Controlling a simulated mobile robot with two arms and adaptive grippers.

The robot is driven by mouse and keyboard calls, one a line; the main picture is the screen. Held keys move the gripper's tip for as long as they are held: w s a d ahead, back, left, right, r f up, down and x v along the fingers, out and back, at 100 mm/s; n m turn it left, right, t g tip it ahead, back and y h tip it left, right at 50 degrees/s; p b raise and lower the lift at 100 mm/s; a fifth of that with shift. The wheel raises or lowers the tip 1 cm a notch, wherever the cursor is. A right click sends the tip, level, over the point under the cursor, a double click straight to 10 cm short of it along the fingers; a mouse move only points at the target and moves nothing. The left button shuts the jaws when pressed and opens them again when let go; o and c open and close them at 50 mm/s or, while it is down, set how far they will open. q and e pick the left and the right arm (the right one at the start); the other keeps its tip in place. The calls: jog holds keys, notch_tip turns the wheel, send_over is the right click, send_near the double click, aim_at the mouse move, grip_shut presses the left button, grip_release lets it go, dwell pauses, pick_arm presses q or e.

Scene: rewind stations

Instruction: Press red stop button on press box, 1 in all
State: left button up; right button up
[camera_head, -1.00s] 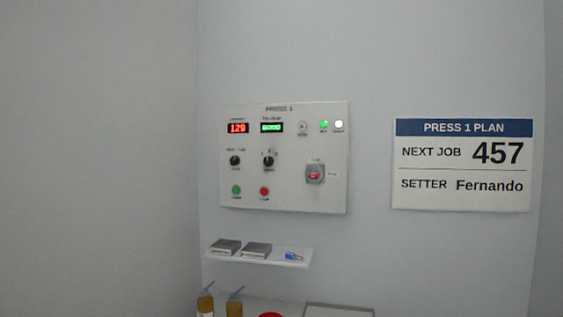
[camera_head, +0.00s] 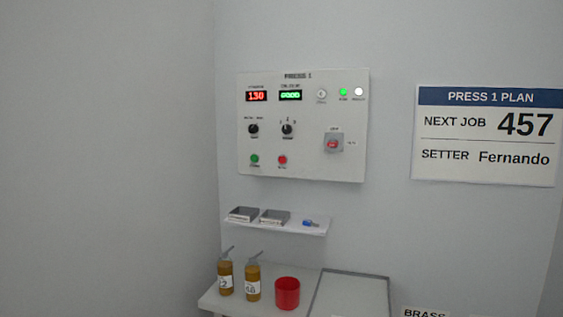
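The press box (camera_head: 303,175) is a white panel on the wall. A red push button (camera_head: 282,160) sits at its lower left, beside a green push button (camera_head: 255,160). A larger red switch (camera_head: 333,144) on a grey plate is at the right of the panel. Two black knobs sit in the middle row. A red display (camera_head: 256,96) reads 130 and a green display (camera_head: 290,95) is beside it. A green lamp (camera_head: 343,92) and a white lamp (camera_head: 358,92) are lit at the top right. Neither of my grippers shows.
A small shelf (camera_head: 300,230) below the panel holds two grey trays and a blue item (camera_head: 310,223). Below it, a table (camera_head: 212,300) carries two amber bottles (camera_head: 225,278), a red cup (camera_head: 287,293) and a grey-rimmed tray (camera_head: 389,290). A plan sign (camera_head: 480,170) hangs at right.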

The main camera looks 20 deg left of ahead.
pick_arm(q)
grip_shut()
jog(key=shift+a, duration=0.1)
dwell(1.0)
